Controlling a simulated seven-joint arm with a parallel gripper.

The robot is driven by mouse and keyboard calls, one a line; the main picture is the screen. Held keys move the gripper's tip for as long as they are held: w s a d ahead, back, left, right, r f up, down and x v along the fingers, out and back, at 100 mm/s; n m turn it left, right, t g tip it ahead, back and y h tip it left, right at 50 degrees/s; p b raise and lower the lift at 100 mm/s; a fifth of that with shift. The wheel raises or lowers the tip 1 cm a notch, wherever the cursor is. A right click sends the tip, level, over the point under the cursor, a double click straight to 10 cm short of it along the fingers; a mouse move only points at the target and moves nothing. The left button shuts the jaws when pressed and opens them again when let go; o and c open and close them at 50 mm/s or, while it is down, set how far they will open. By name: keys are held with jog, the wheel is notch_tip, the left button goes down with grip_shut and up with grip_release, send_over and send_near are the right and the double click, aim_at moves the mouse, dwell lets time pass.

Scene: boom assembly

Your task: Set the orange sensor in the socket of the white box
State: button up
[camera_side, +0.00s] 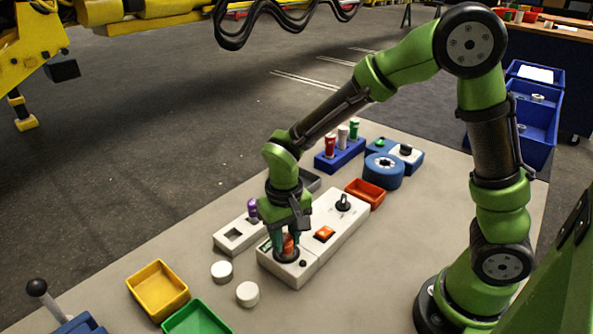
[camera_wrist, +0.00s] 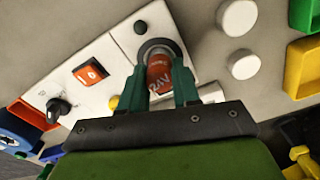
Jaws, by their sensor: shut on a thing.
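The orange sensor (camera_side: 288,243), a small cylinder with white lettering, stands between the fingers of my gripper (camera_side: 287,246). My gripper is shut on it, with one green finger on each side in the wrist view (camera_wrist: 160,88). The sensor (camera_wrist: 159,73) has its far end at the dark ring of the socket (camera_wrist: 151,44) in the white box (camera_wrist: 118,62). In the side view the sensor is upright over the socket (camera_side: 287,257), at the near left end of the white box (camera_side: 341,234). I cannot tell how deep it sits; the fingers hide part of it.
The white box also carries an orange rocker switch (camera_side: 324,234) and a black knob (camera_side: 343,203). Two white caps (camera_side: 247,294) lie left of it, near a yellow bin (camera_side: 158,290) and a green bin (camera_side: 197,319).

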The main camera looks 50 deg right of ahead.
jog(key=o, duration=1.1)
jog(key=shift+r, duration=3.5)
